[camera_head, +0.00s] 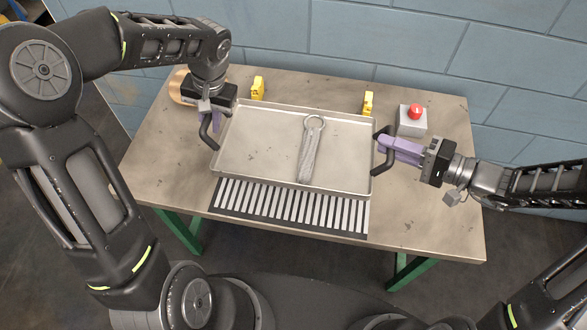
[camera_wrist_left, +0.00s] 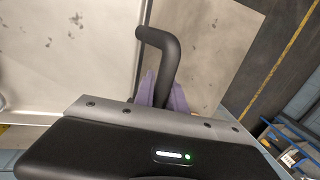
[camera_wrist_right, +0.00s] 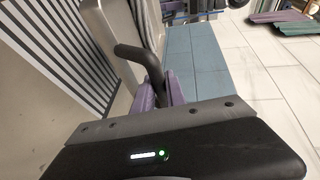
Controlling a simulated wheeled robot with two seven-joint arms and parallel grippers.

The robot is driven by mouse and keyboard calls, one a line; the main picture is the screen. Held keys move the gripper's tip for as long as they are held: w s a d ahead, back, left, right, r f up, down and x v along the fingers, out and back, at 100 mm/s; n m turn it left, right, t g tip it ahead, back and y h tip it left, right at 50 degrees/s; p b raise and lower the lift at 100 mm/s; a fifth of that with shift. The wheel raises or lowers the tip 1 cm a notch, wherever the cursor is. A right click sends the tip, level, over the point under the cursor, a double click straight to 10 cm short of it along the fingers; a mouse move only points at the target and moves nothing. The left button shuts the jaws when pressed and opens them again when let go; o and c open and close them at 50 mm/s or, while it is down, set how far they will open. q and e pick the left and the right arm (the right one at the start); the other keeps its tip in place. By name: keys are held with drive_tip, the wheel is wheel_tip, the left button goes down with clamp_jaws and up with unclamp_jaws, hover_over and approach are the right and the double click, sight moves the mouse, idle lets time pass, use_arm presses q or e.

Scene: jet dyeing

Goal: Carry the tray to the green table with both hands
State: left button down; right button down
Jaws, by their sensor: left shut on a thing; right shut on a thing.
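A shallow metal tray (camera_head: 260,165) with a black handle at each end is over the tabletop in the head view. A grey strap with a ring (camera_head: 311,155) lies in it. My left gripper (camera_head: 207,108) is shut on the left handle (camera_head: 209,137), which also shows in the left wrist view (camera_wrist_left: 165,52). My right gripper (camera_head: 385,142) is shut on the right handle (camera_head: 380,167), also seen in the right wrist view (camera_wrist_right: 140,60). I cannot tell whether the tray touches the table.
The worn tan table (camera_head: 420,215) has green legs (camera_head: 408,270). A black-and-white striped patch (camera_head: 290,210) shows at the tray's front edge. Two yellow blocks (camera_head: 257,88) (camera_head: 368,103) stand behind the tray. A red button on a grey box (camera_head: 412,125) sits at back right, before a blue wall.

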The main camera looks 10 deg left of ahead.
use_arm(q)
drive_tip(key=shift+f, duration=0.1)
